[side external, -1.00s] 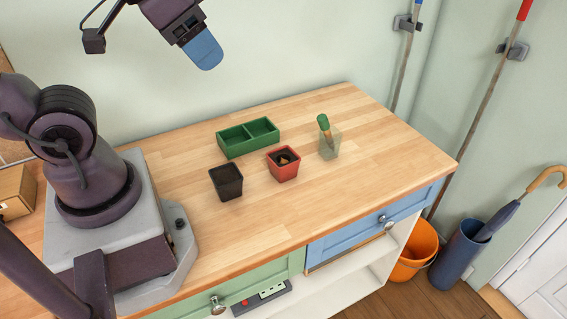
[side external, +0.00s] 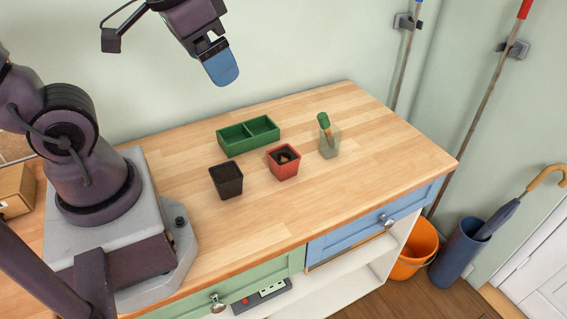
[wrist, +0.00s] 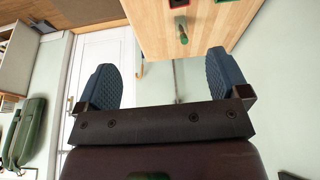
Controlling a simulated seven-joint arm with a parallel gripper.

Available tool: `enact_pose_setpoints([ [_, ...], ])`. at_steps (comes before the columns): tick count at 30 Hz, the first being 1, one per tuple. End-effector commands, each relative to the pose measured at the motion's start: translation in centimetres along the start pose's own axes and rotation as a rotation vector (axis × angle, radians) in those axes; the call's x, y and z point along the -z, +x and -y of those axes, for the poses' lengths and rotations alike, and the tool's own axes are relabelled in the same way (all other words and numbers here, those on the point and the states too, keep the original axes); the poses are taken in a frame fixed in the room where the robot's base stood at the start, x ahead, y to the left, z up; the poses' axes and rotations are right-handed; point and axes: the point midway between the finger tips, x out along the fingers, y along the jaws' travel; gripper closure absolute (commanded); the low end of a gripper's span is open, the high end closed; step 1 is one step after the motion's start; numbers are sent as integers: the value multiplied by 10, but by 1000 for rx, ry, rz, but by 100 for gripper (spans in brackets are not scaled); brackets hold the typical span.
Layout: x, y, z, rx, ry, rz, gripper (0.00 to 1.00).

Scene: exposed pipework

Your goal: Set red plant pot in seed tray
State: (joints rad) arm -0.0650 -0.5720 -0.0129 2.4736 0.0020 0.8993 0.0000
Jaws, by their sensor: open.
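The red plant pot (side external: 284,164) stands upright on the wooden worktop, with dark soil or a brown item inside. The green seed tray (side external: 249,138) lies behind it and to its left, with two empty-looking compartments. My gripper (side external: 221,68) is high above the back of the worktop, above and to the left of the pot and tray, touching neither. In the wrist view its two blue fingers (wrist: 163,80) are wide apart with nothing between them. A small part of a red rim shows at the top edge of the wrist view.
A black pot (side external: 226,180) stands left of the red pot. A clear holder with a green-handled tool (side external: 327,137) stands to the right. The front and right of the worktop (side external: 370,180) are clear. A wall (side external: 290,50) rises behind.

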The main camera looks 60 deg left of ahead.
Motion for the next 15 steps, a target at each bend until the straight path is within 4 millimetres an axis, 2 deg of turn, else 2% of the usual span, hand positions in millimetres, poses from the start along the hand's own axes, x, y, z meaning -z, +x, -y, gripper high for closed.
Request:
enact_pose_setpoints([
  [4, 17, 38, 12, 19, 49, 156, 6],
  [8, 32, 75, 24, -1, 207, 259, 6],
  [11, 42, 108, 32, -42, 374, 325, 6],
  [15, 54, 160, 44, -139, 679, 381, 6],
])
